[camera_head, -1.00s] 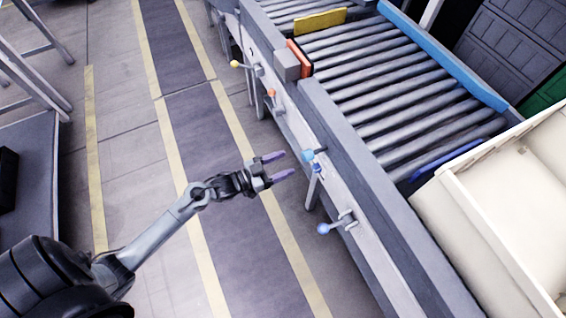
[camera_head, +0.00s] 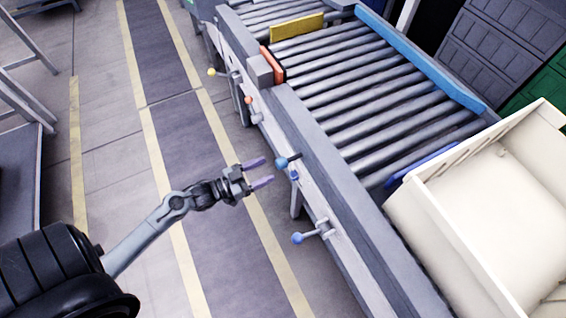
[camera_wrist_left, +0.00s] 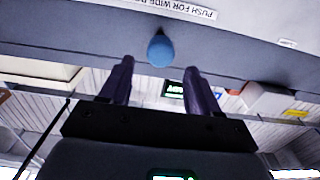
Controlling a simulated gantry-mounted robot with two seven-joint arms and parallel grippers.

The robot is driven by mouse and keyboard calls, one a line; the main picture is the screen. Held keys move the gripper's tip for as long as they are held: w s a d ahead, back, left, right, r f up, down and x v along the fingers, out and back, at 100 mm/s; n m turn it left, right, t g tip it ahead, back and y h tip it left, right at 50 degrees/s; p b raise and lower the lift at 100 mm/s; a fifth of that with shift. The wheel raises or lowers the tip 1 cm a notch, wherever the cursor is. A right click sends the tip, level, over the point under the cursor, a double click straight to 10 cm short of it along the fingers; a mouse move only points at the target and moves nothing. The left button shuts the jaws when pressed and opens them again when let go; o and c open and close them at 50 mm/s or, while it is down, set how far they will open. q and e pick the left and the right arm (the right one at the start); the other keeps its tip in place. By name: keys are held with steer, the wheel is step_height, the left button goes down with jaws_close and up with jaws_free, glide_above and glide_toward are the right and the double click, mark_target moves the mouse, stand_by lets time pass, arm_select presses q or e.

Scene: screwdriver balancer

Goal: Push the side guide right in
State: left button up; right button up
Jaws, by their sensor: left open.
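A blue ball knob (camera_head: 281,163) on a short rod sticks out from the conveyor's near side. In the left wrist view the blue knob (camera_wrist_left: 160,50) shows ahead of and between the fingertips, under a label partly reading "PUSH FOR WIDE". My left gripper (camera_head: 268,171) is open and empty, its purple fingers pointing at the knob with a small gap in the head view. It also shows in the wrist view (camera_wrist_left: 158,68); I cannot tell if it touches. A long blue rail (camera_head: 425,58), perhaps the side guide, runs along the rollers' far edge. My right gripper is not in view.
A second blue ball knob (camera_head: 297,238) sits lower on the same side, with an orange knob (camera_head: 248,101) and a yellow knob (camera_head: 211,72) farther up. A cream tote (camera_head: 470,190) stands at the conveyor's near end. The floor walkway (camera_head: 190,150) beside the conveyor is clear.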

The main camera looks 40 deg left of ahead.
mark_target(276, 165)
arm_select(q)
steer(key=b+x, duration=0.1)
steer(key=x, duration=0.4)
steer(key=shift+w+f, duration=0.1)
steer(key=shift+x, duration=0.9)
steer(key=shift+c, duration=0.4)
